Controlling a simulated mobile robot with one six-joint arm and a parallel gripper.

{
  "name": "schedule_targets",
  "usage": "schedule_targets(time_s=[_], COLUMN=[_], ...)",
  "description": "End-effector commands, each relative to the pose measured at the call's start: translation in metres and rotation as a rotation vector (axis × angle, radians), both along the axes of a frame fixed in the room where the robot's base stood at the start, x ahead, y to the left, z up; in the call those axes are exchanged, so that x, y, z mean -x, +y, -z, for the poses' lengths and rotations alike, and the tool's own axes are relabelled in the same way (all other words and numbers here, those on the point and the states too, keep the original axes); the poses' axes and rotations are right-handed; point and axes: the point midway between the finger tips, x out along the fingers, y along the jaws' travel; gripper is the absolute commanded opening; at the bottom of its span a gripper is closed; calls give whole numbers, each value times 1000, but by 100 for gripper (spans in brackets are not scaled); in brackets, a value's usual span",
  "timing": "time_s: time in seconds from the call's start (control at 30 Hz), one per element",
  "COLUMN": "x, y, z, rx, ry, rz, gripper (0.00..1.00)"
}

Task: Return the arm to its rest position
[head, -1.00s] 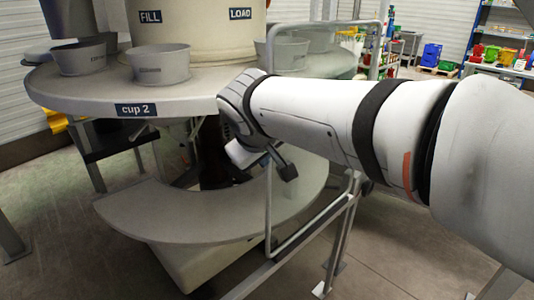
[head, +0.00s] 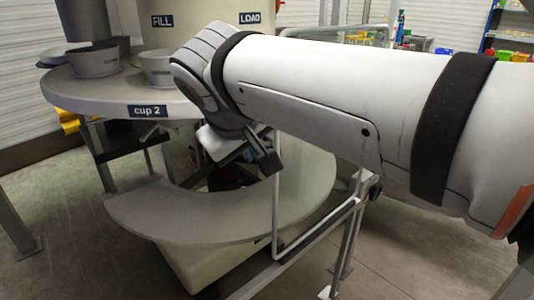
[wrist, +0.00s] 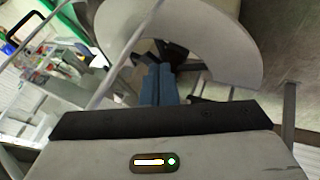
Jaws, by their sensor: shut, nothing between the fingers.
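My arm reaches in from the right of the head view, in front of the round machine table. My gripper (head: 266,162) hangs below the wrist, over the lower curved shelf, partly hidden by the arm. In the wrist view my gripper (wrist: 160,84) shows as two blue-grey fingers together, with nothing between them. The lower curved shelf (head: 190,222) lies below it in the head view; it also shows at the top of the wrist view (wrist: 225,45).
The round table (head: 95,92) carries a "cup 2" label and grey cups (head: 96,60). A metal guard rail (head: 277,205) stands close beside and below my arm. Shelves with coloured bins (head: 508,55) are far back right. Open floor (head: 70,240) shows at left.

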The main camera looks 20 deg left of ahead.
Motion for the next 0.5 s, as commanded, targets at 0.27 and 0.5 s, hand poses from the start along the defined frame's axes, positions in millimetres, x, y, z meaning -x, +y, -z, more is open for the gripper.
schedule_targets(time_s=[0.27,0.5], x=[4,-13], y=[-17,-113], z=[-9,29], rx=[0,-25], ry=[22,157], rz=[30,222], gripper=[0,0])
